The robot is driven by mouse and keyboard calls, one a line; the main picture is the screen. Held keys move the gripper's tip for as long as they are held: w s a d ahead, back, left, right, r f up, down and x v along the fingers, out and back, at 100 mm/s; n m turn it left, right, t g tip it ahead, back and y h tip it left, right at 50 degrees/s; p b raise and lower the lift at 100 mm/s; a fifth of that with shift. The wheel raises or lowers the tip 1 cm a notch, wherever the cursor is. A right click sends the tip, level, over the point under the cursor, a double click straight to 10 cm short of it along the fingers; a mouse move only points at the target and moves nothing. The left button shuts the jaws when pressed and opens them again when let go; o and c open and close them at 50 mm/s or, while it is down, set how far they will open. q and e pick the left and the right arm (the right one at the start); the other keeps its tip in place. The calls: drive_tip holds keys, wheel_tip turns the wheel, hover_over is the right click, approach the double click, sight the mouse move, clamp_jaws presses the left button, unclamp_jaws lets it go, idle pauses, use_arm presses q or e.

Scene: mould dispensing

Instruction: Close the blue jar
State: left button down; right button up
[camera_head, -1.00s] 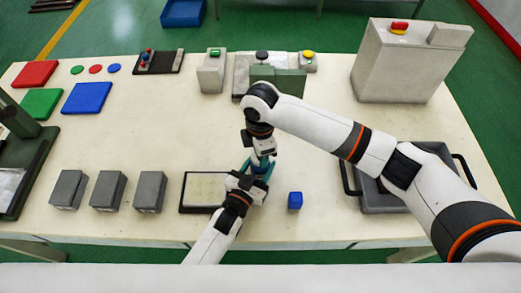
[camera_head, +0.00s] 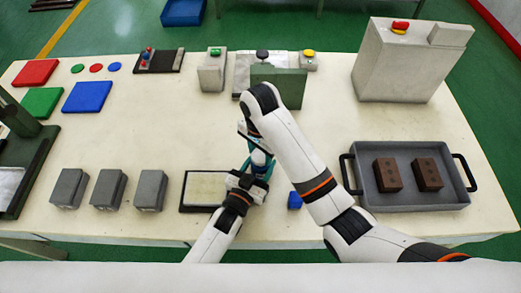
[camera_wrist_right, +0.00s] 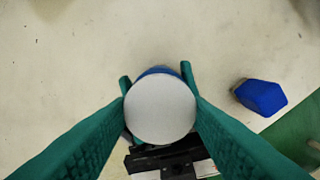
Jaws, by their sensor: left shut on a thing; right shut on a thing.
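The blue jar (camera_wrist_right: 158,70) shows in the right wrist view only as a blue edge behind a pale round lid (camera_wrist_right: 160,108). My right gripper (camera_wrist_right: 160,100) has its green fingers shut on the lid from both sides, directly over the jar. In the head view the pale lid (camera_head: 259,157) shows between the grippers. My left gripper (camera_head: 256,177) is shut on the jar from the front, below the right one. The jar's body is mostly hidden by the fingers, and I cannot tell how tightly the lid sits.
A dark-rimmed plate (camera_head: 184,208) lies left of the jar. A grey tray (camera_head: 405,205) with two brown blocks stands right; three grey blocks (camera_head: 109,190) stand left.

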drive_tip(key=shift+w, duration=0.1)
drive_tip(key=o, duration=0.9)
drive_tip(key=r, duration=0.3)
drive_tip(key=shift+w+r, duration=0.25)
drive_tip(key=shift+r, duration=0.05)
drive_tip(key=shift+a+r, duration=0.1)
drive_tip(key=shift+r, duration=0.2)
drive_tip(key=shift+s+d+r, duration=0.15)
drive_tip(key=shift+s+d, duration=0.05)
drive_tip(key=shift+s, duration=0.1)
drive_tip(key=shift+a, duration=0.1)
drive_tip(key=shift+c, duration=0.3)
